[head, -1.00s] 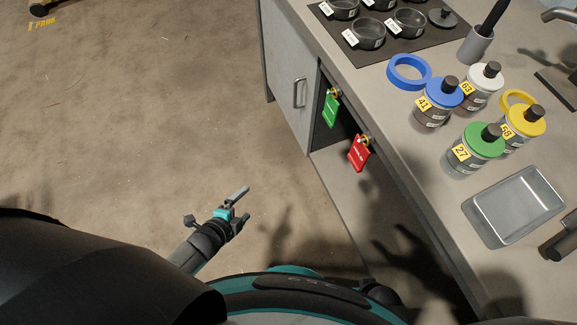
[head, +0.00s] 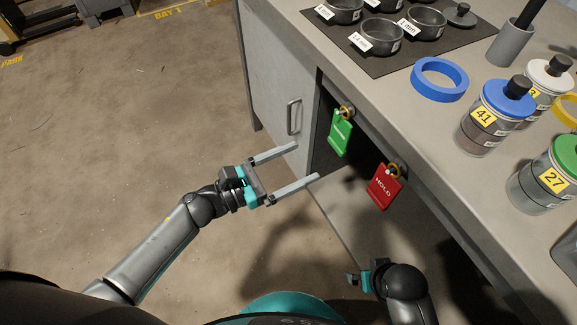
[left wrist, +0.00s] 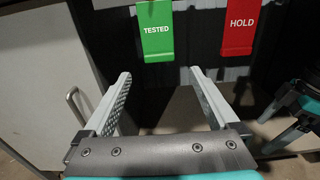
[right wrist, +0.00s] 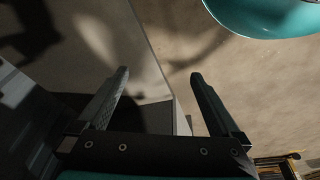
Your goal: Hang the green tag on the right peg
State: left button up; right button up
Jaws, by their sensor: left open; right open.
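The green tag (head: 340,134) hangs by its ring from the left peg (head: 348,111) on the bench front. In the left wrist view the green tag (left wrist: 157,32) reads TESTED. A red tag (head: 384,188) marked HOLD hangs on the right peg (head: 397,167); it also shows in the left wrist view (left wrist: 240,28). My left gripper (head: 308,163) is open and empty, in front of and below the green tag, apart from it. My right gripper (right wrist: 159,73) is open and empty, low near the bench; in the head view it is small and partly hidden.
The bench top (head: 400,110) overhangs a dark open bay behind the tags. A cabinet door with a handle (head: 293,117) is left of it. A blue ring (head: 439,80), jars (head: 487,118) and a mat with bowls (head: 376,36) stand on top.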

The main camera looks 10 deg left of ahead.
aim_at(337, 142)
pick_arm(q)
jog(key=x, duration=0.5)
jog(key=shift+w+d, duration=0.15)
jog(key=shift+b+x, duration=0.7)
jog(key=shift+x, duration=0.7)
pick_arm(e)
jog(key=shift+w+a+r, duration=0.1)
jog(key=shift+w+r, duration=0.2)
jog(key=shift+r, duration=0.35)
jog(key=shift+w+r, duration=0.3)
jog(key=shift+r, duration=0.3)
pick_arm(q)
jog(key=c, duration=0.9)
jog(key=shift+r+p, duration=0.45)
jog(key=shift+r, duration=0.1)
pick_arm(e)
jog(key=shift+r, duration=0.4)
